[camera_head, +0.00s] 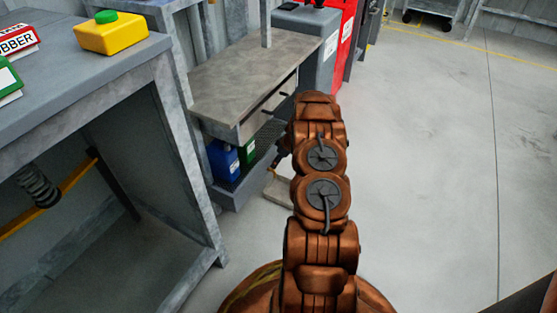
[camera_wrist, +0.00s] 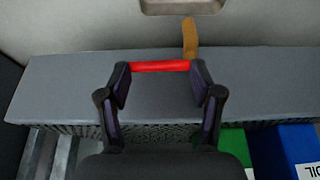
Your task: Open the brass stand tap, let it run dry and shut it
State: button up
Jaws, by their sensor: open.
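In the wrist view a red bar (camera_wrist: 160,66), which looks like the tap's lever, lies crosswise between the fingertips. A short brass-coloured piece (camera_wrist: 190,38) shows just beyond its right end and looks like part of the tap. My gripper (camera_wrist: 160,78) is open, with one finger near each end of the bar. I cannot tell whether the fingers touch it. The rest of the tap is hidden. In the head view my own arm covers most of that spot, and only a small orange-brown bit (camera_head: 271,171) shows beside it.
A grey ledge (camera_wrist: 70,85) lies under the gripper. A green can (camera_wrist: 233,142) and a blue can (camera_wrist: 290,150) stand at its near side. A shallow pale tray (camera_head: 280,191) sits on the floor. A workbench (camera_head: 75,85) stands at left; the floor at right is clear.

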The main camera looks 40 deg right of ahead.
jog(key=shift+f, duration=0.1)
grip_shut()
jog(key=shift+f, duration=0.15)
dwell(0.5)
